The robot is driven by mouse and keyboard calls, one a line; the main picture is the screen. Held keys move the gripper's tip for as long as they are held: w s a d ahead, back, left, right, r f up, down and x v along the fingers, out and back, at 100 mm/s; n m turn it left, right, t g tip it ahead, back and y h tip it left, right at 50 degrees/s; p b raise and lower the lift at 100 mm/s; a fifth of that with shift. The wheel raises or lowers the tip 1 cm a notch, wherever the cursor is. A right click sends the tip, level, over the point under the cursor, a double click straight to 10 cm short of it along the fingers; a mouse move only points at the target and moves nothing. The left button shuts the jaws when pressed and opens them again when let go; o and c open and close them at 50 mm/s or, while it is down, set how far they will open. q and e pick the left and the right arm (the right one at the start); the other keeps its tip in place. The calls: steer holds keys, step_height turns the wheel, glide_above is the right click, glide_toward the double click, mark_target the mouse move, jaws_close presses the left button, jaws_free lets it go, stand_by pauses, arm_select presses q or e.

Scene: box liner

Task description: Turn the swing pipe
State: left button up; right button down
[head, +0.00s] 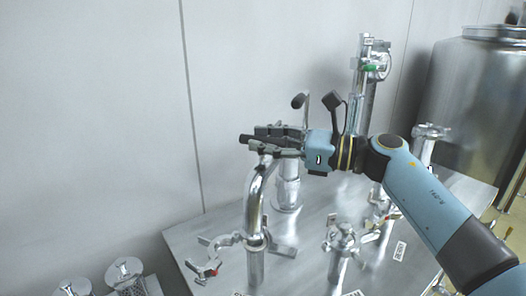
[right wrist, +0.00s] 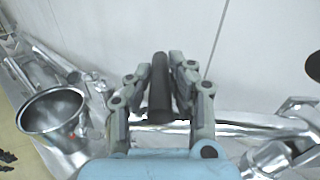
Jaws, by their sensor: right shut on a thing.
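The swing pipe (head: 256,200) is a shiny steel pipe. It rises from an upright stub on the steel table and bends over to the right at its top. A dark handle (head: 246,139) sticks out to the left at the top of the bend; how it joins the pipe is hidden. My right gripper (head: 272,140) is shut on this handle, coming from the right. In the right wrist view the dark handle (right wrist: 159,88) lies between the two fingers of my right gripper (right wrist: 160,72). My left gripper is not in view.
The steel table (head: 312,240) carries an open clamp (head: 220,247) at the left, a capped stub (head: 341,240) at the front and a tall sight-glass fitting (head: 364,85) behind. A large steel tank (head: 470,90) stands at the right. A pale wall (head: 90,120) closes the back.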

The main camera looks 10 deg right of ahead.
steer(key=r, duration=0.1)
steer(key=w+d+r, duration=0.1)
steer(key=r, duration=0.1)
steer(key=w+r+b, duration=0.1)
steer(key=r, duration=0.1)
steer(key=shift+w+d+r, duration=0.15)
steer(key=shift+r, duration=0.1)
steer(key=c, duration=1.3)
jaws_free()
steer(key=shift+o, duration=0.5)
steer(key=shift+f, duration=0.1)
steer(key=shift+d, duration=0.1)
steer(key=shift+s+d+f, duration=0.1)
steer(key=shift+s+d, duration=0.15)
steer(key=shift+d, duration=0.05)
steer(key=v, duration=1.1)
